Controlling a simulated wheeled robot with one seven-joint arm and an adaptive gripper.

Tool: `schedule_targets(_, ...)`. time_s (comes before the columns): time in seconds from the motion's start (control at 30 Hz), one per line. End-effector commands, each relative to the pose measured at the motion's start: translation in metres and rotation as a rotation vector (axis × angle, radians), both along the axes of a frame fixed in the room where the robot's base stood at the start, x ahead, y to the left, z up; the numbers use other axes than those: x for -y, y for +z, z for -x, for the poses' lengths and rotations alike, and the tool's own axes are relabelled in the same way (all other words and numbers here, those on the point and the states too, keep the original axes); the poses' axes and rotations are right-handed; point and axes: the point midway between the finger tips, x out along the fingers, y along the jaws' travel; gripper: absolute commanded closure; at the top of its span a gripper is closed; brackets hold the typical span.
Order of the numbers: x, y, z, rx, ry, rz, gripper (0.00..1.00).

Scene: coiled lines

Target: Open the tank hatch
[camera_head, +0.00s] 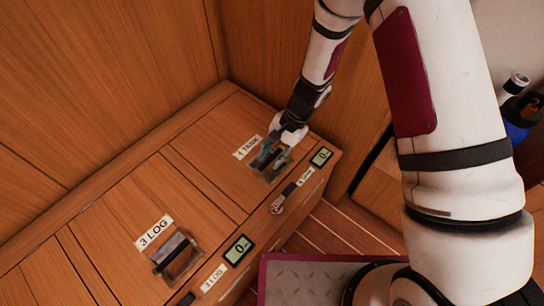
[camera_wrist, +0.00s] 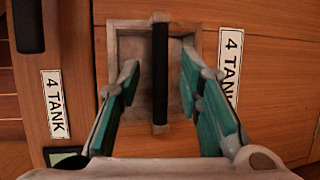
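The tank hatch (camera_head: 205,140) is a wooden lid lying flat and shut in the bench top, with a "4 TANK" label (camera_head: 246,147) on it. Its handle is a black bar (camera_wrist: 160,90) across a grey recessed tray (camera_wrist: 128,45), seen clearly in the wrist view. My gripper (camera_head: 267,153) is down at this recess. In the wrist view my gripper (camera_wrist: 160,68) is open, with one teal finger on each side of the bar. Gaps show between the bar and both fingers. Part of the recess is hidden behind my gripper in the head view.
A similar "3 LOG" hatch with a black handle (camera_head: 174,254) lies to the left, shut. The bench front has small displays (camera_head: 321,156) and a lever-like fitting (camera_head: 283,198). Wooden walls stand behind. A blue item (camera_head: 517,125) is at far right.

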Motion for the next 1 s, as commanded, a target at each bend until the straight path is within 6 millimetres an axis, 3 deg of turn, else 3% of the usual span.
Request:
schedule_targets(0.27,-0.001,-0.001,0.0,0.001,0.001,-0.001,0.67)
schedule_targets(0.4,-0.001,-0.001,0.0,0.001,0.001,-0.001,0.96)
schedule_targets(0.43,-0.001,-0.001,0.0,0.001,0.001,-0.001,1.0)
schedule_targets(0.77,-0.001,0.001,0.0,-0.002,0.001,0.001,1.0)
schedule_targets(1.0,-0.003,0.013,-0.003,-0.02,0.001,0.02,1.0)
